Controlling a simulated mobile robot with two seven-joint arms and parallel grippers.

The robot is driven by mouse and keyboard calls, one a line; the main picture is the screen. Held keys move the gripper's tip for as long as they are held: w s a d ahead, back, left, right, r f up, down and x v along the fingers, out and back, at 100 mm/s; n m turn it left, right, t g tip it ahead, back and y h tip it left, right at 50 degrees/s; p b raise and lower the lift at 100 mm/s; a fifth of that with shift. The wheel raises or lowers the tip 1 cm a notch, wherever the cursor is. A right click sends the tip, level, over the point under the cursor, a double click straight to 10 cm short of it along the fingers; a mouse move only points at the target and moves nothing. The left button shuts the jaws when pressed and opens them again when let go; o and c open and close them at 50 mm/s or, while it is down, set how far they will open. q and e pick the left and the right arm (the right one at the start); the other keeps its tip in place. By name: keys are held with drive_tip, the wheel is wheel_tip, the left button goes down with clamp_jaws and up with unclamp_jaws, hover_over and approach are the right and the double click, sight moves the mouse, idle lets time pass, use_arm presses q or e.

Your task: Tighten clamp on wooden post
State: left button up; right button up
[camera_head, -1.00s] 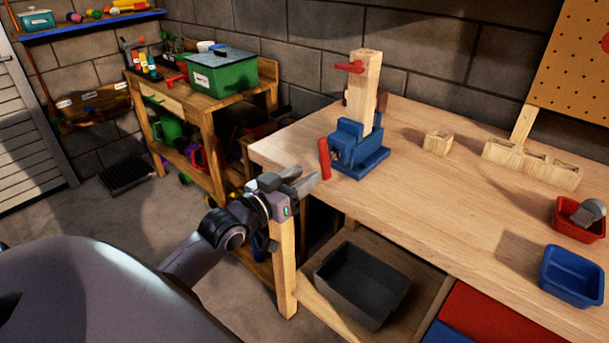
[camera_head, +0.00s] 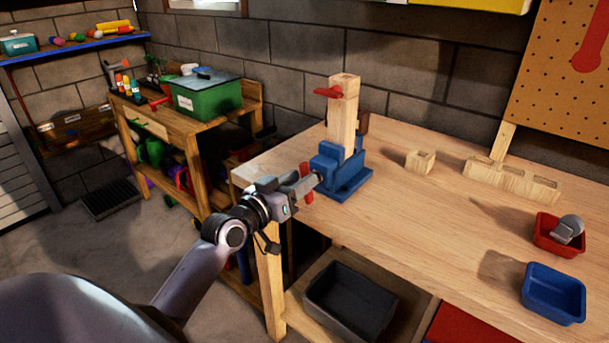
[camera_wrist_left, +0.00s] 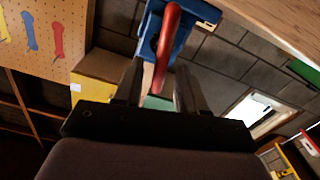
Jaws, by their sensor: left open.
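The wooden post (camera_head: 342,118) stands upright in a blue vise-like clamp (camera_head: 343,175) at the near left corner of the workbench. A red piece (camera_head: 329,92) sticks out near the post's top. The clamp's red handle (camera_head: 306,181) hangs on its left side. My left gripper (camera_head: 307,186) is open at this handle. In the left wrist view, the red handle (camera_wrist_left: 168,40) reaches down between the two open fingers (camera_wrist_left: 158,88), with the blue clamp (camera_wrist_left: 151,30) behind it. I cannot tell whether a finger touches it. My right gripper is not in view.
The workbench top (camera_head: 420,210) is clear right of the clamp, up to a small wood block (camera_head: 420,161) and a long wood block (camera_head: 510,182). A red bin (camera_head: 558,238) and a blue bin (camera_head: 552,292) lie further right. A dark tray (camera_head: 350,300) sits below.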

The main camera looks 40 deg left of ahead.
use_arm(q)
drive_tip(key=shift+w+d, duration=0.1)
drive_tip(key=shift+w, duration=1.1)
drive_tip(key=shift+c, duration=0.3)
clamp_jaws()
drive_tip(key=shift+d+m, duration=0.1)
drive_tip(key=shift+m, duration=0.6)
drive_tip(key=shift+o, duration=0.3)
unclamp_jaws()
drive_tip(key=s, duration=0.7)
drive_tip(key=shift+a, duration=0.3)
drive_tip(key=shift+s, duration=0.1)
